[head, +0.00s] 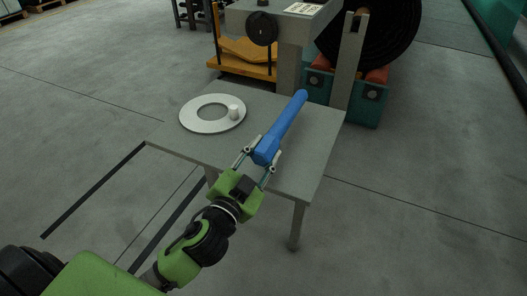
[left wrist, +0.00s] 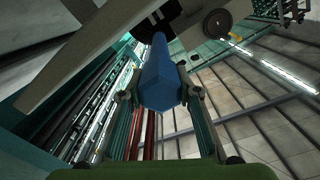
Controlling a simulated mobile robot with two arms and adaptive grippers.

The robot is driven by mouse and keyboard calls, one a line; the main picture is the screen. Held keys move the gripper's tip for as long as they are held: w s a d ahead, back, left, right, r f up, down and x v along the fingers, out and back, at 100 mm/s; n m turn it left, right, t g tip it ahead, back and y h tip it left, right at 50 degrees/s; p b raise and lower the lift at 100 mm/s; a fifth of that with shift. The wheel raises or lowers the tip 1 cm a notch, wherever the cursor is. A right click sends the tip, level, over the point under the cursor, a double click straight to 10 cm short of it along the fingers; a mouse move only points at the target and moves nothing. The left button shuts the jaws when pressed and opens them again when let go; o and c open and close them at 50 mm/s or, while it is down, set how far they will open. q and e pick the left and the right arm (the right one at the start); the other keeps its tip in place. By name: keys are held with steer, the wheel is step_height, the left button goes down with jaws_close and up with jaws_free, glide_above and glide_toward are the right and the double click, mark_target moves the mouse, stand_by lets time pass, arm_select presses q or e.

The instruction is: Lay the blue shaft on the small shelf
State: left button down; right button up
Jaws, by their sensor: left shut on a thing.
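The blue shaft (head: 284,124) is in my left gripper (head: 261,158), which is shut on its near, thicker end. The shaft points away from me and a little to the right, over a low grey table (head: 315,150) in the head view. I cannot tell how high above the table it is. In the left wrist view the blue shaft (left wrist: 158,78) sits between the two fingers of the left gripper (left wrist: 158,100). No surface is clearly recognisable as a separate small shelf. My right gripper is not in view.
Behind the table stands a machine with a grey post (head: 290,70), a large black roll (head: 375,35) and a teal base (head: 350,105). The floor at right is clear.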

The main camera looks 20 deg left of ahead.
mark_target(264, 173)
arm_select(q)
steer(key=shift+f+b, duration=0.45)
steer(key=shift+b, duration=0.05)
steer(key=shift+f+b, duration=0.45)
steer(key=shift+f, duration=0.05)
steer(key=shift+f+b, duration=0.7)
steer(key=shift+f, duration=0.2)
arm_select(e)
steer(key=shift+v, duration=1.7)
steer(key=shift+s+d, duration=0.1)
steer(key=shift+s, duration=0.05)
arm_select(q)
steer(key=c, duration=1.4)
jaws_free()
steer(key=shift+c, duration=0.2)
steer(key=shift+f, duration=0.1)
